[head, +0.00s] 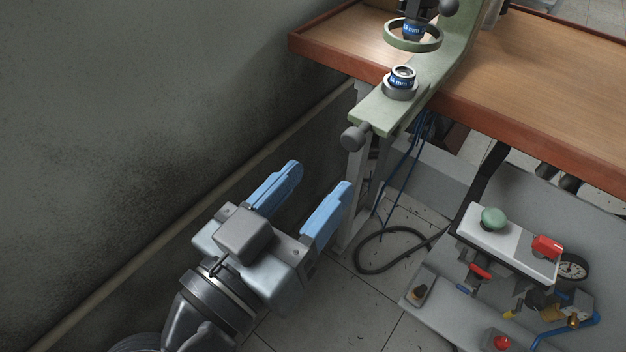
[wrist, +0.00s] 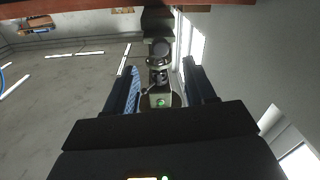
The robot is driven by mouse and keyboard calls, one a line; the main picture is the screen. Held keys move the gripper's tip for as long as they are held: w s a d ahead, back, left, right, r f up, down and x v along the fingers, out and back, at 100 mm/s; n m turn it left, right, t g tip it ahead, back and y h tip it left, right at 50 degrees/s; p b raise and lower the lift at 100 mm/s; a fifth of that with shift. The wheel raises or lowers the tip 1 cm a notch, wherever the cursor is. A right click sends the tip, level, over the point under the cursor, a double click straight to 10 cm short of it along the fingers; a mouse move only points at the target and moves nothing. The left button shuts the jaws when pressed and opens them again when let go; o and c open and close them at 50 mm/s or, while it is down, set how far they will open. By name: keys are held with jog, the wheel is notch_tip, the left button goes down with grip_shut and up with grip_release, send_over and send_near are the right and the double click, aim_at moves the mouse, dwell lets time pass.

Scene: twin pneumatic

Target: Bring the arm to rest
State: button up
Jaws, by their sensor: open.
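My gripper (head: 318,192) is in the lower left of the head view, with two blue fingers spread apart and nothing between them. It hangs in free air beside the wall, lower in the picture than the green press frame (head: 378,118). The wrist view also shows my gripper (wrist: 162,85) with its two dark fingers apart and the gap empty. Beyond the fingertips in that view stands a machine part with a small green light (wrist: 160,102); I cannot tell how far off it is.
A wooden table (head: 540,75) carries the press frame at the upper right. A control box (head: 508,240) with a green and a red button stands at the lower right, near a gauge (head: 572,267). Hoses (head: 385,262) hang below the table. A grey wall (head: 130,120) fills the left.

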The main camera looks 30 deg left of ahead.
dwell(0.3)
jog(key=s+d+f+n+g+y+p, duration=0.1)
jog(key=s+d+f+n+g+y, duration=0.15)
jog(key=d+f, duration=0.6)
jog(key=s+d+f+n+g+y+p, duration=0.1)
jog(key=s+d+f+g+p, duration=0.15)
jog(key=d+f, duration=0.6)
jog(key=s+d+r+m+t+h, duration=0.1)
jog(key=s+d+r+m, duration=0.1)
jog(key=s+d+r, duration=0.4)
jog(key=s+d+r+m+h+p, duration=0.1)
jog(key=s+d+r, duration=0.5)
jog(key=d, duration=0.6)
jog(key=shift+s+m+t+h, duration=0.4)
jog(key=shift+s+m+h, duration=0.15)
jog(key=shift+s+m, duration=0.6)
jog(key=shift+s, duration=0.1)
